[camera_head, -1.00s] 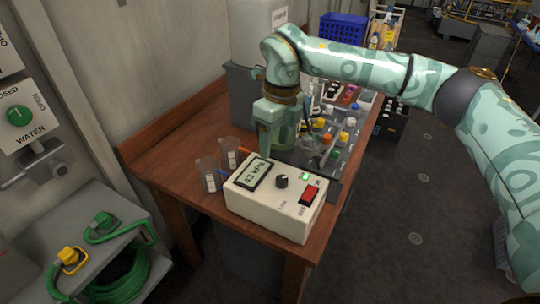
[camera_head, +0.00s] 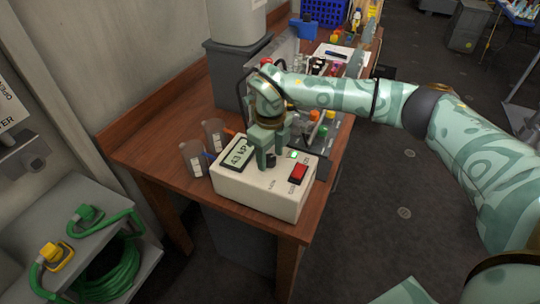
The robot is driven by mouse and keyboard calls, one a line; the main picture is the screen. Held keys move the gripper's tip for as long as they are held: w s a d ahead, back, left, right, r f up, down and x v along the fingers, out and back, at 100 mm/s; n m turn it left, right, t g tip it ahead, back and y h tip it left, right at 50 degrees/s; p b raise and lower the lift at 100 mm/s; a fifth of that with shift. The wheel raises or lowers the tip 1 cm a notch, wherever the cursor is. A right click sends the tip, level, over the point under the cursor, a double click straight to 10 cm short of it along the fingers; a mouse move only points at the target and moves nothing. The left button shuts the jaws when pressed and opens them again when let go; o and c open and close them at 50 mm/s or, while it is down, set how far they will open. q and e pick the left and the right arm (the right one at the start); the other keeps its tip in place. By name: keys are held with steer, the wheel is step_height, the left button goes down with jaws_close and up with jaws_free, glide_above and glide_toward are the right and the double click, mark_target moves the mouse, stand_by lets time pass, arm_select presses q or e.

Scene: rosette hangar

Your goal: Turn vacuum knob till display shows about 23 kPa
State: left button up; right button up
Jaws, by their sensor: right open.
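The white vacuum box (camera_head: 262,197) stands near the front edge of the wooden table. Its small display (camera_head: 239,158) seems to read 43 kPa, though the digits are tiny. My right gripper (camera_head: 271,155) is open and points down over the box, its fingertips at the dark knob (camera_head: 270,161). The fingers partly hide the knob, and I cannot tell whether they touch it. A red switch (camera_head: 298,173) and a lit green lamp (camera_head: 293,154) sit to the right of the knob. My left gripper is not in view.
Two clear beakers (camera_head: 194,158) stand just left of the box. A rack of colour-capped bottles (camera_head: 322,131) is behind it, partly hidden by my right arm. Green hoses (camera_head: 95,218) lie on a grey unit at the lower left.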

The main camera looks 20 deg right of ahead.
steer(key=shift+w+f, duration=0.15)
steer(key=shift+f, duration=0.15)
steer(key=c, duration=1)
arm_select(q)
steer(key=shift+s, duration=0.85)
arm_select(e)
steer(key=shift+o, duration=0.2)
steer(key=shift+r, duration=0.1)
steer(key=shift+r+m+p, duration=0.1)
steer(key=shift+m+p, duration=0.5)
steer(key=shift+p, duration=0.1)
steer(key=m+p, duration=0.3)
steer(key=m, duration=0.1)
steer(key=shift+r, duration=0.1)
steer(key=m+p, duration=0.2)
steer(key=m, duration=0.1)
steer(key=shift+m+p, duration=0.3)
steer(key=shift+p, duration=0.05)
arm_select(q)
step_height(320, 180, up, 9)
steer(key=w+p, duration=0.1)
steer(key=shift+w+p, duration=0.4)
arm_select(e)
steer(key=shift+m, duration=1.4)
steer(key=shift+f, duration=0.2)
